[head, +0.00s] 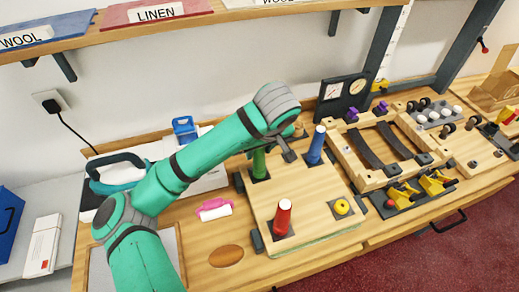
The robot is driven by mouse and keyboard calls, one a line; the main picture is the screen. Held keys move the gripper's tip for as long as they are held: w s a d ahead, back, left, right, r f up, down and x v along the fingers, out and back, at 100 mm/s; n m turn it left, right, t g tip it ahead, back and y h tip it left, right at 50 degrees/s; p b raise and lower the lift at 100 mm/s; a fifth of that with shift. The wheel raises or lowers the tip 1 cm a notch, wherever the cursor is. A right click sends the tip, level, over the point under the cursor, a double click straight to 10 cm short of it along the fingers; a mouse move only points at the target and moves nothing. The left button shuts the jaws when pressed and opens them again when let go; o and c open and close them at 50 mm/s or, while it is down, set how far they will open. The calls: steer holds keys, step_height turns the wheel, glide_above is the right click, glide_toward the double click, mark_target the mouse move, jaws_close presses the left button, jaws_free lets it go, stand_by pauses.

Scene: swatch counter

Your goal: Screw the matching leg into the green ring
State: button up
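A pale wooden board (310,200) lies on the counter with dark square plates on it. A green leg (259,165) stands upright on the plate at its left; the ring at its foot is too small to make out. A red leg (282,216) stands on the front plate. A blue leg (315,148), slightly tilted in the picture, stands at the back. A yellow ring (342,207) sits on the right plate with no leg in it. My gripper (289,155) is above the board between the green and blue legs; its fingers are too small to read. My arm hides part of the back.
A wooden frame with dark curved strips (381,145) stands right of the board. Yellow clamps (404,192) lie in front of it. A pink-handled roller (215,209) lies left of the board. A gauge box (342,97) stands behind. A shelf (200,20) hangs above.

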steer(key=c, duration=1)
steer(key=shift+o, duration=0.2)
steer(key=m+h, duration=0.1)
steer(key=m, duration=0.1)
steer(key=m+h, duration=0.1)
steer(key=m, duration=0.2)
steer(key=shift+s+d+f+m, duration=0.1)
steer(key=shift+s+d+m, duration=0.1)
steer(key=shift+m, duration=0.1)
steer(key=m+h, duration=0.1)
steer(key=m, duration=0.2)
steer(key=m+h, duration=0.1)
steer(key=m, duration=0.2)
steer(key=shift+d, duration=0.1)
steer(key=o, duration=1.6)
steer(key=shift+w, duration=0.1)
steer(key=shift+c, duration=0.2)
steer(key=shift+r, duration=3.1)
